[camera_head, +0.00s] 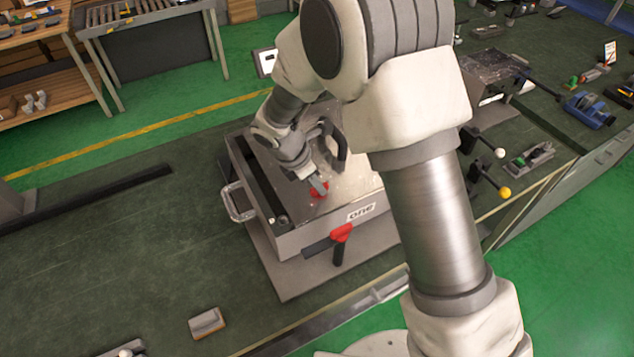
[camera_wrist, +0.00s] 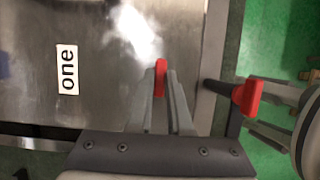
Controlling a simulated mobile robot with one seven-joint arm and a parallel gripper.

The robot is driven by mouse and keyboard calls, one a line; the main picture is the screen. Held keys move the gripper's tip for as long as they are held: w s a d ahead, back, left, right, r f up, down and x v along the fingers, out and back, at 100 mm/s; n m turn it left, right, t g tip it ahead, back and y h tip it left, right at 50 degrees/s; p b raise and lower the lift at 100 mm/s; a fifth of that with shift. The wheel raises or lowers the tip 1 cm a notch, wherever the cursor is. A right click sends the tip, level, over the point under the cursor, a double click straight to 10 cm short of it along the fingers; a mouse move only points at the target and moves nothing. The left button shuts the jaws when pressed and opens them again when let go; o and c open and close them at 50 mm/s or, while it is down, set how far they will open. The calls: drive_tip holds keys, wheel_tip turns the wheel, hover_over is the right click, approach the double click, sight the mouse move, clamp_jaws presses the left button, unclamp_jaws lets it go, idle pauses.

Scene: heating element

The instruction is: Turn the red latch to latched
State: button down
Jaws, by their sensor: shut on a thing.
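A small red latch (camera_head: 319,190) sits on the metal top of a box-like unit labelled "one" (camera_head: 361,211). My gripper (camera_head: 318,182) reaches down to it from above. In the wrist view, the fingertips (camera_wrist: 161,92) close around the red latch (camera_wrist: 160,68), whose upright red part shows between and beyond them. The fingers partly hide the latch, and I cannot read its turn angle. A second red piece (camera_head: 341,232) with dark bars is on the unit's front side; it also shows in the wrist view (camera_wrist: 246,95), apart from my gripper.
The unit stands on a grey plate (camera_head: 287,285) on a dark green bench. A metal handle (camera_head: 238,203) sticks out at its left. Black levers with white and yellow knobs (camera_head: 505,192) are to the right. A small block (camera_head: 207,323) lies at the front left.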

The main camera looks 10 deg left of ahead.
drive_tip(key=m+g, duration=0.1)
drive_tip(key=m, duration=0.3)
drive_tip(key=shift+w+m+g+h+b, duration=0.2)
drive_tip(key=shift+m+g+h+b, duration=0.1)
drive_tip(key=shift+m+g+b, duration=0.1)
drive_tip(key=m+g, duration=0.1)
drive_tip(key=m, duration=0.3)
drive_tip(key=shift+w+m+g, duration=0.15)
drive_tip(key=shift+m+g, duration=0.15)
drive_tip(key=shift+g, duration=0.1)
drive_tip(key=m, duration=0.2)
drive_tip(key=m+g+b, duration=0.1)
drive_tip(key=m, duration=0.1)
drive_tip(key=shift+w+m+g, duration=0.1)
drive_tip(key=shift+m+g, duration=0.2)
drive_tip(key=shift+d+m+g+y, duration=0.1)
drive_tip(key=shift+m+g+y, duration=0.25)
drive_tip(key=shift+m, duration=0.65)
drive_tip(key=shift+m+g+y, duration=0.25)
drive_tip(key=shift+m+y, duration=0.2)
drive_tip(key=shift+m, duration=0.55)
drive_tip(key=c, duration=0.8)
unclamp_jaws()
drive_tip(key=shift+c, duration=0.2)
